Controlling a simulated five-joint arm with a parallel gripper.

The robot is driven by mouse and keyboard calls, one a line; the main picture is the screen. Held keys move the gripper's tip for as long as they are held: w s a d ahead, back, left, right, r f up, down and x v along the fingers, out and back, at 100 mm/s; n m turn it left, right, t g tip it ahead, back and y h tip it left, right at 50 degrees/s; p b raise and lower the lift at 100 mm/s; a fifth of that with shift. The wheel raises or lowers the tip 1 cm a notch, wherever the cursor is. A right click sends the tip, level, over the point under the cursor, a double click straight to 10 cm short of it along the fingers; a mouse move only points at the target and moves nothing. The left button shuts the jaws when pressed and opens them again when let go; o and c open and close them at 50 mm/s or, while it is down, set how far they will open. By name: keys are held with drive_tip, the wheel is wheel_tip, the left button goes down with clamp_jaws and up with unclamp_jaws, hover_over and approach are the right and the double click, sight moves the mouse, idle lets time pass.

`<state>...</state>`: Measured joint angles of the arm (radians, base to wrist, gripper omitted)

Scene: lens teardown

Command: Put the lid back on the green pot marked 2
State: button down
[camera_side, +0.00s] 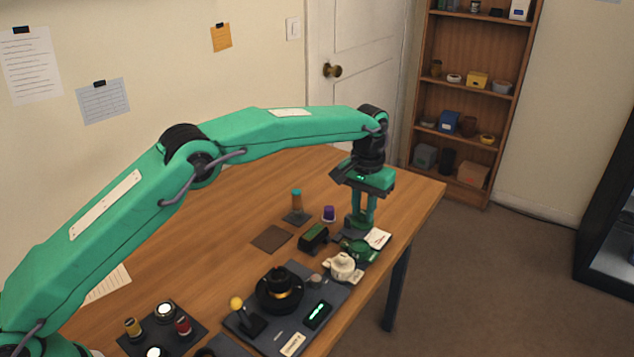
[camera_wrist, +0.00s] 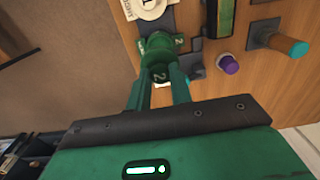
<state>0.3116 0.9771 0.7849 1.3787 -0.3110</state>
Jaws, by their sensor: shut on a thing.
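The green pot (camera_side: 362,251) stands near the far right end of the table, beside the white pot. In the wrist view the green pot (camera_wrist: 178,41) shows a white 2 and is partly covered by the lid. My gripper (camera_side: 361,219) points down over it. Its fingers are shut on a green lid (camera_wrist: 158,61), which also carries a 2 in the wrist view. In the side view the lid (camera_side: 355,222) is at the fingertips, just above the pot. I cannot tell whether lid and pot touch.
A white pot (camera_side: 341,265) stands close to the green pot. A dark green-topped block (camera_side: 314,237), a purple-capped piece (camera_side: 329,213) and a teal-topped peg (camera_side: 296,200) stand behind. A white card (camera_side: 377,238) lies to the right, near the table edge.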

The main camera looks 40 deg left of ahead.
drive_tip(key=shift+f, duration=3.05)
drive_tip(key=shift+f, duration=0.15)
idle(0.4)
drive_tip(key=c, duration=0.7)
unclamp_jaws()
drive_tip(key=shift+r, duration=3.5)
